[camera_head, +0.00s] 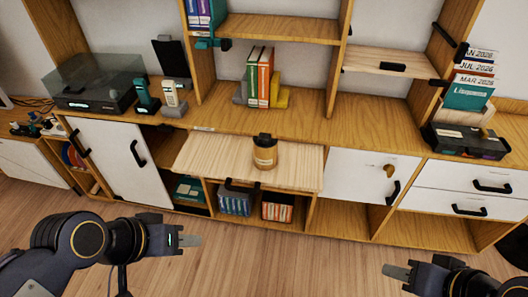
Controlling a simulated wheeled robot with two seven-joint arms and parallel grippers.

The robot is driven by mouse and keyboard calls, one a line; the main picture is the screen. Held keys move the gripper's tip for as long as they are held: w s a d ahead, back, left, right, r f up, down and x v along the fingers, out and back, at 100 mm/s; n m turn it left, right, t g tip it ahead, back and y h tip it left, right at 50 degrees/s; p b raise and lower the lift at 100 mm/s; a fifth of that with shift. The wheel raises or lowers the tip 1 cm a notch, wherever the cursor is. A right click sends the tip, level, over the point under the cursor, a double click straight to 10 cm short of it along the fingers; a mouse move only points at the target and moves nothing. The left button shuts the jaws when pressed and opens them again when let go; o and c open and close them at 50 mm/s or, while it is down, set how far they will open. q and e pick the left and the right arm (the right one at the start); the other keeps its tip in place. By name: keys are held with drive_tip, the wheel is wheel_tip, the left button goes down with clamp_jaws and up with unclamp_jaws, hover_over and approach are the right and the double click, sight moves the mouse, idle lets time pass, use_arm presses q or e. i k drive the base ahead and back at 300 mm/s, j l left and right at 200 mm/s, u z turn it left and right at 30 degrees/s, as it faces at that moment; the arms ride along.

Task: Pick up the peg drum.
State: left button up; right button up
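My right gripper (396,271) is low and to the right, also over the floor. Both seem empty, with their fingers seen side-on, so I cannot tell whether they are open or shut.
Books (260,78) stand on the counter behind the drum. A turntable (92,84) and handsets (173,98) stand at the left. The floor in front is clear.

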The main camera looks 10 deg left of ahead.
sight(264, 160)
drive_tip(key=u, duration=0.45)
drive_tip(key=i+l+u, duration=0.15)
drive_tip(key=u, duration=0.2)
drive_tip(key=i+l+u, duration=0.1)
drive_tip(key=l+u, duration=0.3)
drive_tip(key=i+l+u, duration=0.1)
drive_tip(key=u, duration=0.25)
drive_tip(key=i+l+u, duration=0.1)
drive_tip(key=l, duration=0.65)
drive_tip(key=i+l+u, duration=0.15)
drive_tip(key=l, duration=0.6)
drive_tip(key=k, duration=0.05)
